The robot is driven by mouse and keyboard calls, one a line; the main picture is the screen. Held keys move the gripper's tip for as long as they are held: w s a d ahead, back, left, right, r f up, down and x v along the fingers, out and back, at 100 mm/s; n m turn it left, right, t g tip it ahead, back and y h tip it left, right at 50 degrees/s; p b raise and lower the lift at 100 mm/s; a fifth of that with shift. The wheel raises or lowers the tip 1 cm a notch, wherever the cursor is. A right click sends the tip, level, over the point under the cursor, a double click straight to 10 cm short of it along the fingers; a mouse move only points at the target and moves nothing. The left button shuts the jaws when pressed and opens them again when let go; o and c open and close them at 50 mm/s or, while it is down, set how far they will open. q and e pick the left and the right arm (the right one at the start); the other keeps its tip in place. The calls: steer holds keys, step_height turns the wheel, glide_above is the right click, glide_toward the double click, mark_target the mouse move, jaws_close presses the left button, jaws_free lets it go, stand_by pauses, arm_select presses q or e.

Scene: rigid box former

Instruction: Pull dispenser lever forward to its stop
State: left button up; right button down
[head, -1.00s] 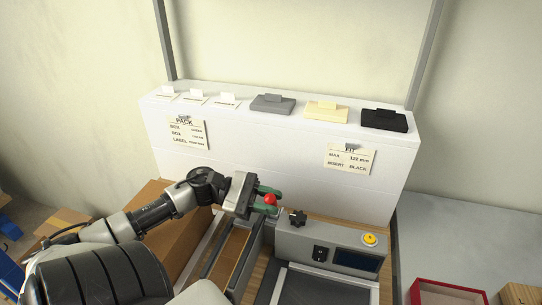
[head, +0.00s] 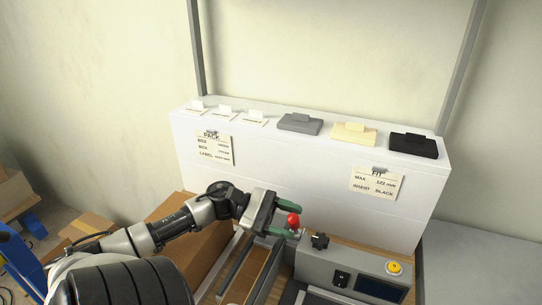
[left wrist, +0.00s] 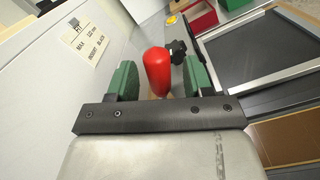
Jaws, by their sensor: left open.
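The dispenser lever shows as a red knob (head: 293,221) above the left end of the grey dispenser unit (head: 318,263). In the left wrist view the red knob (left wrist: 157,70) stands between the two green finger pads, with a gap to each side. My left gripper (head: 290,220) is open around the knob. In the left wrist view my left gripper (left wrist: 160,80) shows both fingers apart. The lever's lower part is mostly hidden. My right gripper is out of view.
A black knob (head: 320,241), a dark screen (head: 378,287) and a yellow button (head: 394,268) are on the unit. A white ledge (head: 290,165) behind carries grey, cream and black blocks and white cards. A cardboard box (head: 178,243) stands behind my left arm.

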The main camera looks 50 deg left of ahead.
arm_select(q)
steer(key=b+v, duration=0.2)
steer(key=v, duration=0.7)
steer(key=shift+s+a, duration=0.2)
steer(key=shift+a, duration=0.1)
